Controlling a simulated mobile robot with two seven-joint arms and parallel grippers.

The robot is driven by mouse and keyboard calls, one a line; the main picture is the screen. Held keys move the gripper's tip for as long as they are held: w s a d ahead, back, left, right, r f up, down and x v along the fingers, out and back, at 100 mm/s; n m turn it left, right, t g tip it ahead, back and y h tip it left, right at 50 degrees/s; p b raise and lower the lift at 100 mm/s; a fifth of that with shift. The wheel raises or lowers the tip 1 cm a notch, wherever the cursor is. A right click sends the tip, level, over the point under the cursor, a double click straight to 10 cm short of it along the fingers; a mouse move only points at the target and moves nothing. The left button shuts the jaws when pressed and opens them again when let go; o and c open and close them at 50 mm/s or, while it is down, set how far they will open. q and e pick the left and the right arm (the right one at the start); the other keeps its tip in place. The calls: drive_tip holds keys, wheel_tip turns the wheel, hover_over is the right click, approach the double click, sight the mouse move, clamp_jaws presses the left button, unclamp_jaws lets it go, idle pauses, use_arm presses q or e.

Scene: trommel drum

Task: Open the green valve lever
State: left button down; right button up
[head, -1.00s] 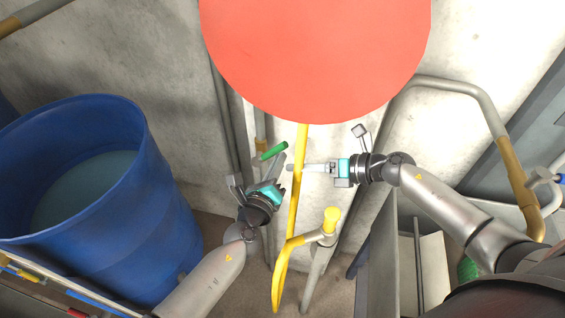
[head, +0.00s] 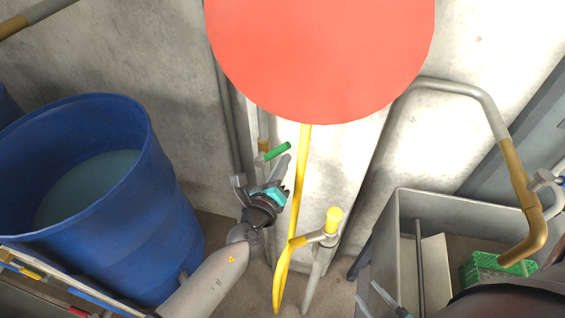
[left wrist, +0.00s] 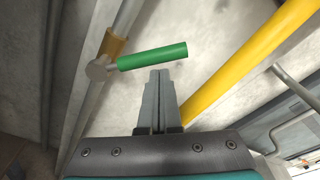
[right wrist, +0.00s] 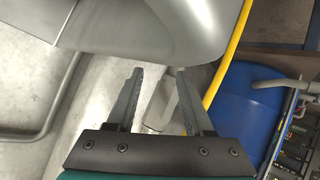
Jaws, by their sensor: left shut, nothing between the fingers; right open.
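The green valve lever (head: 278,151) is on a pipe with a brass-coloured fitting (head: 263,146) against the wall. In the left wrist view the lever (left wrist: 152,56) points right from its pivot, just beyond my fingertips. My left gripper (head: 284,162) is shut and empty, just below the lever in the head view. Its fingers (left wrist: 159,72) are together in the left wrist view, with a small apparent gap to the lever; I cannot tell if they touch. My right gripper (right wrist: 155,70) is open and empty in the right wrist view, away from the lever.
A large red disc (head: 320,60) covers the upper middle. A yellow hose (head: 298,190) hangs right of the lever, near a yellow-capped pipe (head: 334,218). A blue barrel (head: 160,230) stands left. A grey bin (head: 450,208) and green crate (head: 490,268) are lower right.

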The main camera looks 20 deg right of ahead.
drive_tip(key=s+a+f+m+g, duration=0.1)
drive_tip(key=a+f+m+g, duration=0.1)
drive_tip(key=a+f, duration=0.3)
drive_tip(key=a+f+m+g, duration=0.1)
drive_tip(key=a+f+g, duration=0.15)
drive_tip(key=f, duration=0.45)
use_arm(q)
drive_tip(key=shift+w+a+r+n, duration=0.1)
drive_tip(key=shift+r+n, duration=0.1)
drive_tip(key=shift+n, duration=0.1)
use_arm(e)
drive_tip(key=s+a+f+n+g, duration=0.1)
drive_tip(key=s+f+g, duration=0.5)
drive_tip(key=s, duration=0.4)
drive_tip(key=shift+s+f, duration=0.2)
drive_tip(key=shift+f, duration=0.3)
